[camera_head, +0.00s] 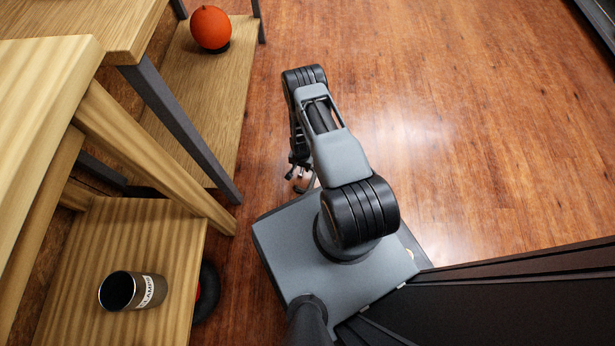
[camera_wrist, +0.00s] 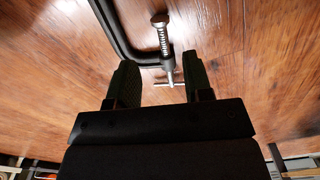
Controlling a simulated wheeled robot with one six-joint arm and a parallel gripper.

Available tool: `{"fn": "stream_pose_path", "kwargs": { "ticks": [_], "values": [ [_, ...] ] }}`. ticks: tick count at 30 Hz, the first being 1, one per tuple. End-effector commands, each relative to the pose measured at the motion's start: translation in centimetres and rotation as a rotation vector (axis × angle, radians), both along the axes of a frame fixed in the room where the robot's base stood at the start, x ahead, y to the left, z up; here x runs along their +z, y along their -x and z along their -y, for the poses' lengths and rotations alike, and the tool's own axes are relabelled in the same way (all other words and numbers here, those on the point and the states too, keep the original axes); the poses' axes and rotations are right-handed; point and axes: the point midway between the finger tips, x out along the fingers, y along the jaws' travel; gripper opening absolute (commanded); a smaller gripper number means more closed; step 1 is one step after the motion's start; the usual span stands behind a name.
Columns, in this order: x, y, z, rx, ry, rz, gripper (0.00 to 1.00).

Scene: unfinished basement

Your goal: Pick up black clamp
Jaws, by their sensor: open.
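The black clamp (camera_wrist: 115,34) shows at the top middle of the wrist view, with the wood floor behind it. Its dark curved frame is cut off by the top edge. Its silver threaded screw (camera_wrist: 163,40) points down toward my gripper (camera_wrist: 158,80), and the thin cross handle appears in the gap between the fingers. My gripper is open, with one dark finger on each side of that handle; I see no finger closed on it. In the head view my gripper (camera_head: 298,170) is low beside my base and partly hidden by my arm; the clamp is not clearly distinguishable there.
A wooden table (camera_head: 45,75) and lower wooden shelf (camera_head: 215,105) with dark metal legs stand at the left. An orange round object (camera_head: 210,28) is on the shelf. A dark cup (camera_head: 118,291) lies on a wooden surface at lower left. The floor (camera_head: 470,110) at right is clear.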

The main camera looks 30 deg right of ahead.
Motion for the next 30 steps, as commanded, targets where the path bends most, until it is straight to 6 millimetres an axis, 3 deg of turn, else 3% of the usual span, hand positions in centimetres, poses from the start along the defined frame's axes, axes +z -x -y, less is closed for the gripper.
{"fn": "stream_pose_path", "kwargs": {
  "ticks": [8,19,27,30],
  "values": [
    [-1.3,0.0,0.0,0.001,0.000,0.000,0.46],
    [-5.8,-0.3,-0.1,0.001,-0.001,-0.001,0.46],
    [-5.8,-0.4,-0.1,0.001,0.000,0.000,0.46],
    [-5.8,-0.3,-0.1,0.001,0.000,0.000,0.37]
  ]
}}
